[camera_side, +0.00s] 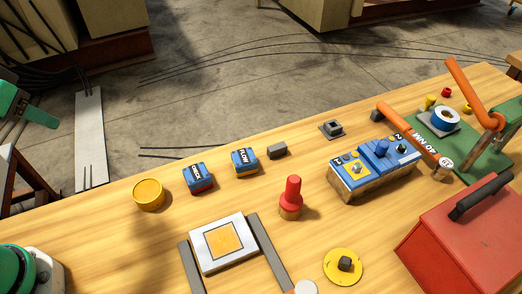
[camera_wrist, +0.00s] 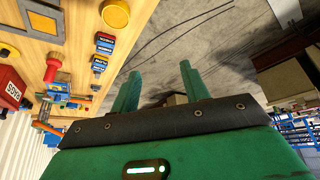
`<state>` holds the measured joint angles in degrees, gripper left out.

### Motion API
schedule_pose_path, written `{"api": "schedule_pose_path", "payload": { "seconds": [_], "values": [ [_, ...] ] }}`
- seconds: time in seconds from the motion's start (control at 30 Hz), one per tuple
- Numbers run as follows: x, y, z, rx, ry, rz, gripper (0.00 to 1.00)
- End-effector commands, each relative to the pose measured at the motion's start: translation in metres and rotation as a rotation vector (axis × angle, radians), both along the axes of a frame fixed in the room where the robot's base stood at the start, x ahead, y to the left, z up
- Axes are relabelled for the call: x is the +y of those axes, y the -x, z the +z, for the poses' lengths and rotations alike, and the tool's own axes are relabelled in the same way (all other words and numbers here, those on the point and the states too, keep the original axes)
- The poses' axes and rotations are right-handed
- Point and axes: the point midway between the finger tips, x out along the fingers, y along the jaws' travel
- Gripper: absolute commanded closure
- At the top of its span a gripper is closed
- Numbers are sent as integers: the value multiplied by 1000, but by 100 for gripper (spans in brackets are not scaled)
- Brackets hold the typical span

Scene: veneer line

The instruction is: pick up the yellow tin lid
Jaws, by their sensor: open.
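The yellow tin lid (camera_side: 149,194) is round and shallow. It lies on the left part of the wooden table in the side view, near the table's far edge. It also shows at the top of the wrist view (camera_wrist: 116,14), to the upper left of my gripper's fingers. My gripper (camera_wrist: 158,84) is open, with two green fingers apart and nothing visible held between them. The fingers point over the floor beyond the table edge, clear of the lid. In the side view a green part of my arm shows at the left edge, away from the lid; the fingertips are not clear there.
Right of the lid are two small blue boxes (camera_side: 198,178) (camera_side: 245,162) and a dark block (camera_side: 277,151). In front lies a white plate with a yellow square (camera_side: 205,245) between grey rails. A red-topped peg (camera_side: 291,198) and a yellow disc with a dark knob (camera_side: 355,280) stand farther right.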

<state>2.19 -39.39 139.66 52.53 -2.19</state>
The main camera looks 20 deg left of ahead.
Motion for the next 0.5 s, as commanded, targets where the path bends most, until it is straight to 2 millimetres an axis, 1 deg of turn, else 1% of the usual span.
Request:
{"api": "schedule_pose_path", "payload": {
  "seconds": [0.27,0.5],
  "values": [
    [-35,-44,25,58,43,-17,55],
    [-80,-86,40,117,75,-25,55]
  ]
}}
